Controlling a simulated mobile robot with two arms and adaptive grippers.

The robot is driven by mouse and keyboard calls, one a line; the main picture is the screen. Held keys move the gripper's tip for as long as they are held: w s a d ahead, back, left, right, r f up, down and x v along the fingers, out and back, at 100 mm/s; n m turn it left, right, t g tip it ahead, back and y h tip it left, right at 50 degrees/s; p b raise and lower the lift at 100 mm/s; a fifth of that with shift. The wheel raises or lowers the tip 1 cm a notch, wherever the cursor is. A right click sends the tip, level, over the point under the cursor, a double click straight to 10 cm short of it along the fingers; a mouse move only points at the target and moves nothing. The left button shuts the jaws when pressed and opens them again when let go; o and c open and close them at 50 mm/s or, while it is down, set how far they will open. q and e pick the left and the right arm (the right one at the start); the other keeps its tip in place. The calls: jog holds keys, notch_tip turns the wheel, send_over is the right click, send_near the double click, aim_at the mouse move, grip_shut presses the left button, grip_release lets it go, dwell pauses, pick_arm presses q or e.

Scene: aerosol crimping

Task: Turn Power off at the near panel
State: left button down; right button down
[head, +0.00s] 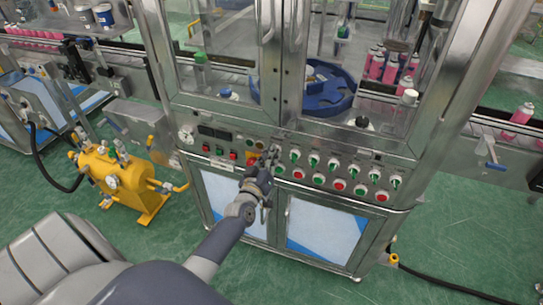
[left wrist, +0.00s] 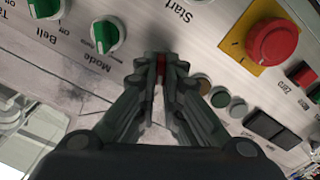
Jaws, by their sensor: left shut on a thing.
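The near panel (head: 325,178) is the metal control strip on the front of the machine, with rows of green and red knobs and buttons. My left gripper (head: 271,153) reaches it from below, just right of the yellow-backed emergency button. In the left wrist view my left gripper (left wrist: 160,60) is shut, its fingertips on a small red switch (left wrist: 161,64), of which only a sliver shows between them. I cannot read a Power label; the fingers cover that spot. The switch's turned position cannot be told. My right gripper is not in view.
A red emergency button (left wrist: 273,40) on a yellow plate sits close to the fingertips. Green knobs marked Mode (left wrist: 105,35) and Belt (left wrist: 45,6) are on the other side. A yellow tank (head: 112,178) stands on the floor at left. Open floor lies in front of the machine.

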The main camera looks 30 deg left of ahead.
pick_arm(q)
jog(key=shift+n, duration=0.3)
jog(key=c, duration=1.7)
grip_release()
jog(key=v, duration=1.2)
jog(key=shift+a+f, duration=0.1)
